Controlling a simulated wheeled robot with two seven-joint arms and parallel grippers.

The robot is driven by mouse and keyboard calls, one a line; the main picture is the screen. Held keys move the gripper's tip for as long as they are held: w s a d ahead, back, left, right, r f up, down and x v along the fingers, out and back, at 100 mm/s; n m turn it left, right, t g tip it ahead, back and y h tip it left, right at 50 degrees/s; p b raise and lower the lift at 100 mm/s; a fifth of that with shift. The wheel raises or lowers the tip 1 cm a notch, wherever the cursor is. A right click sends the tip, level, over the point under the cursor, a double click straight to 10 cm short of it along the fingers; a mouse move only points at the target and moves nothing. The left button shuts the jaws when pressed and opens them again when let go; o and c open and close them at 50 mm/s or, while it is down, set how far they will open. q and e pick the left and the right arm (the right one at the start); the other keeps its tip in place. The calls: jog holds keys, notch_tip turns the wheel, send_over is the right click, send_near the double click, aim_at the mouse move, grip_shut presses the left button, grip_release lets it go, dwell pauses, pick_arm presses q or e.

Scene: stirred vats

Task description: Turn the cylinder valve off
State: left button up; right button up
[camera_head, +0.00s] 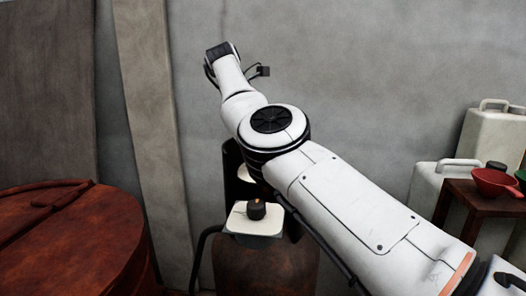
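A dark round knob (256,208) with a small orange mark sits on a white square plate (243,224) at the lower centre. I take the knob for the valve, though I cannot be sure. A rust-brown rounded body (262,265), likely the cylinder, stands below the plate. My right arm comes in from the lower right and passes above and beside the knob, covering part of what lies behind it. Its far end points to the upper left, away from the knob. Dark parts show there, but the gripper's fingers cannot be made out. My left gripper is not in view.
A rusty red lidded drum (70,240) fills the lower left. A leaning plank (150,120) stands against the grey wall. White jerrycans (490,135) and a brown stand (478,197) with a red funnel-like bowl (495,183) are at the right.

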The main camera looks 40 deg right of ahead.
dwell(0.5)
jog(key=o, duration=1.1)
jog(key=shift+c, duration=0.2)
jog(key=shift+r, duration=0.1)
